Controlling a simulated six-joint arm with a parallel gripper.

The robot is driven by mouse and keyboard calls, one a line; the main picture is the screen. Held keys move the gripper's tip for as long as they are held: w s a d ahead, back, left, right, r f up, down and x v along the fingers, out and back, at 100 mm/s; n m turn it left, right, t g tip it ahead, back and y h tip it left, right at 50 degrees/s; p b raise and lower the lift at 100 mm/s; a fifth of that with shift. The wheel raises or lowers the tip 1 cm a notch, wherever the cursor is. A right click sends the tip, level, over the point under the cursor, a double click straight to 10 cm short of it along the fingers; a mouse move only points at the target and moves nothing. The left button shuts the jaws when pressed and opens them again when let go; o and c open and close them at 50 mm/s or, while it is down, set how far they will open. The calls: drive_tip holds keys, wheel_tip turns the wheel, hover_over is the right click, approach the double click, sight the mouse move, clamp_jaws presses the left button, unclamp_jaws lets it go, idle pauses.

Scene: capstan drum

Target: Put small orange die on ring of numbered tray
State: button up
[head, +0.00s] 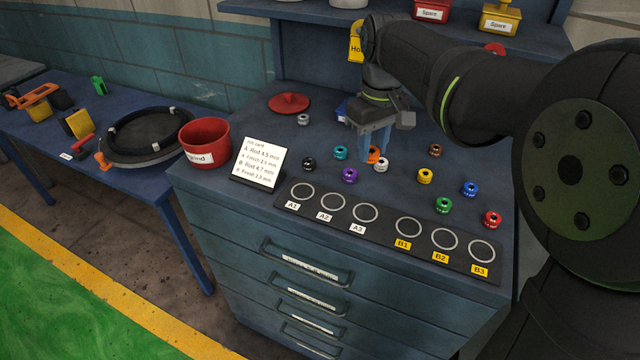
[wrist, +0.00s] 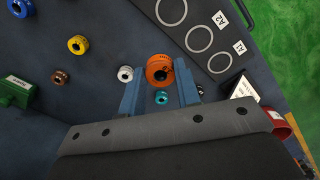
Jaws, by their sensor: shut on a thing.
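My gripper (head: 375,150) is shut on the orange die (head: 374,156), partly hidden in the head view by my fingers and the white die. In the wrist view, the orange die (wrist: 159,70) sits between my blue fingers (wrist: 159,88) and looks larger than the dies around it. I cannot tell its exact height above the bench. The dark numbered tray (head: 384,228) lies along the bench's front edge, with pale rings labelled A1 to A3 and B1 to B3. All its rings look empty. Part of the tray shows in the wrist view (wrist: 206,62).
A white die (head: 381,166), teal die (head: 340,152) and purple die (head: 350,175) stand close to my gripper. Yellow, green, blue and red dies stand to the right. A job card (head: 259,163) and red bin (head: 205,142) stand to the left.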

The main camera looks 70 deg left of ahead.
drive_tip(key=s, duration=0.4)
hover_over(303, 192)
wheel_tip(303, 192, down, 6)
drive_tip(key=shift+f, duration=2.25)
drive_tip(key=o, duration=1.1)
drive_tip(key=shift+f, duration=0.15)
drive_tip(key=shift+c, duration=0.2)
wheel_tip(303, 192, up, 12)
drive_tip(key=shift+r, duration=0.2)
